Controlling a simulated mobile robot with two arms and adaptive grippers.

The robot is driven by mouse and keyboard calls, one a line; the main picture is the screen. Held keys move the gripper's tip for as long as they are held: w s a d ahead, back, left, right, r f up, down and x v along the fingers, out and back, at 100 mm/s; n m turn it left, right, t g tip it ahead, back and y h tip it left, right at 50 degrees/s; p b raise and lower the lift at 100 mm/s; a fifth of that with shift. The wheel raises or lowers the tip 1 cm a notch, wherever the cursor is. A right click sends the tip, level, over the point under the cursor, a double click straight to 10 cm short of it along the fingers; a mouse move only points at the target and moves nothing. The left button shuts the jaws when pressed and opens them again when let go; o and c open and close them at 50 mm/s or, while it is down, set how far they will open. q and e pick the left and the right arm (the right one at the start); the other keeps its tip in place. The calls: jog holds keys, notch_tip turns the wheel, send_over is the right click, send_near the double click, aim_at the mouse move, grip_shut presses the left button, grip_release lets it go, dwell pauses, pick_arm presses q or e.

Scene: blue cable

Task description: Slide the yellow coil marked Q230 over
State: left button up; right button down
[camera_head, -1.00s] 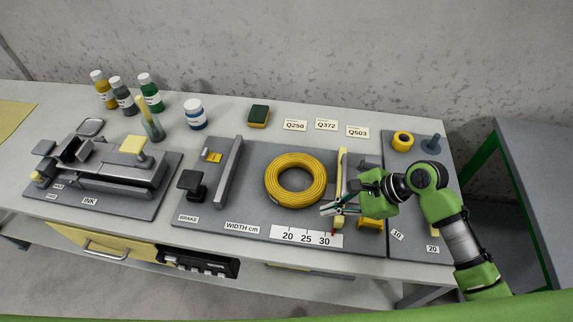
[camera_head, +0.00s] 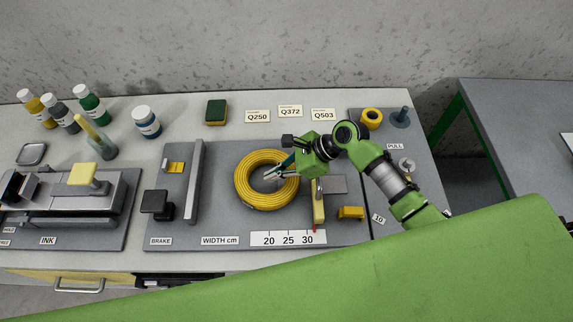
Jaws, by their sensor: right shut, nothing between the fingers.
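The yellow coil (camera_head: 250,187) lies flat on the grey width board, between a grey upright bar (camera_head: 194,180) and a yellow bar (camera_head: 319,207). I can read no Q230 mark on it. My right gripper (camera_head: 270,174) is shut and empty. Its fingertips show over the coil's open middle, and the gripper hides part of the coil's right side. I cannot tell whether it touches the coil. The gripper also covers the upper part of the yellow bar. My left gripper is not in view.
Tags Q250 (camera_head: 257,116), Q372 (camera_head: 290,111) and Q503 (camera_head: 323,114) lie behind the board. A width scale (camera_head: 288,238) lies in front of the coil. A brake block (camera_head: 157,202) stands left, a small yellow block (camera_head: 350,213) right. My green body part covers the lower front.

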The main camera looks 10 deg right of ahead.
aim_at(242, 179)
jog(key=a, duration=0.2)
jog(key=w+a+p, duration=0.1)
jog(key=a, duration=0.1)
jog(key=shift+f, duration=0.2)
jog(key=shift+a, duration=0.2)
jog(key=shift+a+r+p, duration=0.1)
jog(key=shift+a+p, duration=0.25)
jog(key=a, duration=0.1)
jog(key=a+p, duration=0.2)
jog(key=shift+w+a+r, duration=0.25)
jog(key=shift+w+a, duration=0.1)
jog(key=shift+w, duration=0.05)
jog(key=a, duration=0.3)
jog(key=w+a+p, duration=0.1)
jog(key=a, duration=0.1)
jog(key=shift+w+f, duration=0.1)
jog(key=shift+f, duration=0.2)
jog(key=shift+a+f, duration=0.1)
jog(key=shift+a, duration=0.25)
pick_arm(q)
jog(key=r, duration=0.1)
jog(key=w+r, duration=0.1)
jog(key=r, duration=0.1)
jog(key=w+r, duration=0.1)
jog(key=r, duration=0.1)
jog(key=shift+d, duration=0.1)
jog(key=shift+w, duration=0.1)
